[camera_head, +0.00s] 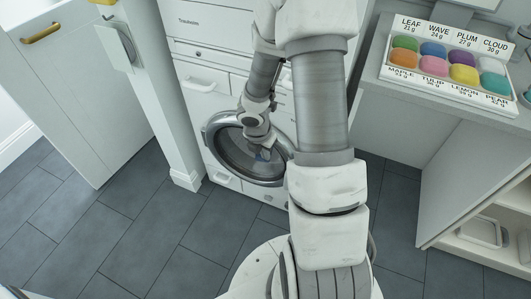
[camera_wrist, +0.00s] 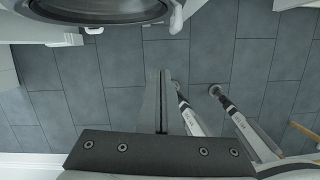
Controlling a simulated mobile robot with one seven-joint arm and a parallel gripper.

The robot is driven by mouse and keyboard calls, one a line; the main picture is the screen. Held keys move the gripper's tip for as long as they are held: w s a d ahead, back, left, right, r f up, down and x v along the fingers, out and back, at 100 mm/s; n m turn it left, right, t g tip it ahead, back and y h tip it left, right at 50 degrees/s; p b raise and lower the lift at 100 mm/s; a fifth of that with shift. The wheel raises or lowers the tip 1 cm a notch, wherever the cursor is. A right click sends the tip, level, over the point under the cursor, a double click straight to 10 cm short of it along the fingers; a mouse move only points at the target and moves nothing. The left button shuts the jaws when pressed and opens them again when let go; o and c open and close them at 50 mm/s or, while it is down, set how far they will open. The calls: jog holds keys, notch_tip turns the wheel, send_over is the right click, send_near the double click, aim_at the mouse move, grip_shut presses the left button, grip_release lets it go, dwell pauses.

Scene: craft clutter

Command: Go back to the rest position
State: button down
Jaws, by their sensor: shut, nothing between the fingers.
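My gripper (camera_head: 263,155) hangs at the end of my folded arm, in front of the round door of a white washing machine in the head view. Its fingers are small and partly hidden there. In the wrist view my gripper (camera_wrist: 163,72) shows as a thin grey pair of fingers closed together, pointing over the dark tiled floor. Nothing shows between them. My arm rises through the middle of the head view and bends down to the gripper.
The washing machine (camera_head: 235,185) stands close beyond the gripper; its door rim (camera_wrist: 95,18) tops the wrist view. A white post (camera_head: 165,110) stands left of it. At right, a labelled tray (camera_head: 395,72) of coloured pieces lies on a counter (camera_head: 376,62). Tiled floor (camera_head: 130,235) is open at left.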

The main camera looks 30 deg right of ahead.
jog(key=shift+r, duration=0.1)
dwell(0.3)
notch_tip(320, 180, up, 20)
jog(key=s+m+t+h, duration=0.2)
jog(key=s+m, duration=0.1)
jog(key=m, duration=0.8)
jog(key=s+a+r+m+t+y, duration=0.2)
jog(key=s+a+r+m+y, duration=0.2)
jog(key=s+a+r+m, duration=0.85)
notch_tip(320, 180, up, 13)
jog(key=p, duration=1.3)
jog(key=shift+s+d, duration=0.15)
jog(key=shift+d+f+m, duration=0.1)
jog(key=shift+d+m, duration=0.05)
jog(key=shift+m, duration=0.2)
